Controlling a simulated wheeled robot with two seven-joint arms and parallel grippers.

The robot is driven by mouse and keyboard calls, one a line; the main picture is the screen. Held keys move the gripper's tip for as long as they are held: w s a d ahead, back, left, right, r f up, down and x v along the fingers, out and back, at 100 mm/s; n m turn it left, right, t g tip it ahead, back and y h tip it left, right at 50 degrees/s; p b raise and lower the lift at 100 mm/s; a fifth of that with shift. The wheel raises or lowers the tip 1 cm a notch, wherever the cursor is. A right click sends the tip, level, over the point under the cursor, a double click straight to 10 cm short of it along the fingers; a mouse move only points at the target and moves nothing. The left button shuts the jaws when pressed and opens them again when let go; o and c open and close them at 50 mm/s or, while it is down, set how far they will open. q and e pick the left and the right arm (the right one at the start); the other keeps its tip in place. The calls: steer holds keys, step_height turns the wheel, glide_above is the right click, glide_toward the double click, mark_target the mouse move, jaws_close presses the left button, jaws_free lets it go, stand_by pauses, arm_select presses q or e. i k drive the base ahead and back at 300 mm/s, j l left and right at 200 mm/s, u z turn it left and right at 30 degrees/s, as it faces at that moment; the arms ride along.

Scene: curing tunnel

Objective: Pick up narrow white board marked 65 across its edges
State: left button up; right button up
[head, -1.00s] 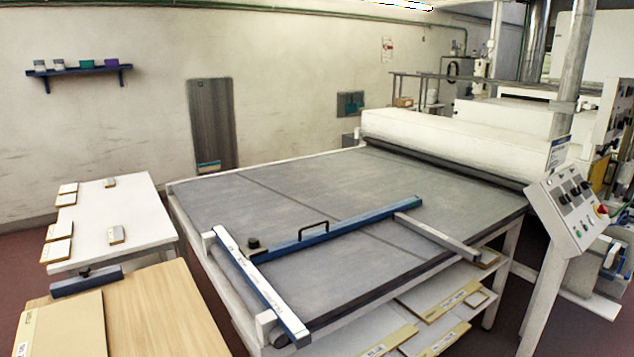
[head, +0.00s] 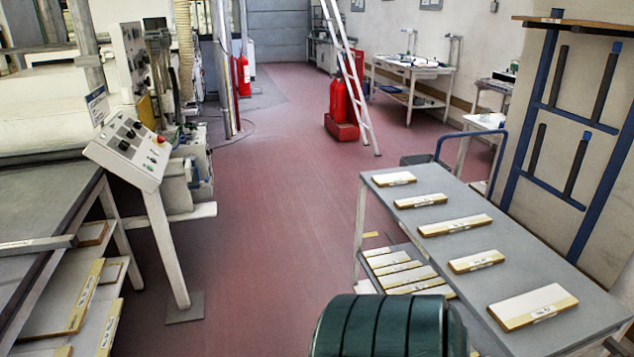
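Several white boards with tan edges and small labels lie apart on the grey top of a cart (head: 440,205) at the right of the head view. From back to front they include a small board (head: 395,179), another small one (head: 420,201), a longer narrow one (head: 455,225), a short one (head: 476,261) and a wider one (head: 533,306). More narrow boards (head: 400,268) lie side by side on the cart's lower shelf. The labels are too small to read, so I cannot tell which board is marked 65. Neither gripper is in view.
A dark green ribbed round object (head: 385,328) stands at the bottom edge, before the cart. The grey-topped table (head: 35,205) and control panel (head: 130,150) are at left. Red floor (head: 265,220) between is clear. A ladder (head: 350,75) and red extinguishers (head: 340,105) stand farther back.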

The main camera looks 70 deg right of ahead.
mark_target(408, 203)
steer(key=k+l, duration=0.4)
steer(key=k, duration=0.15)
steer(key=z, duration=2.85)
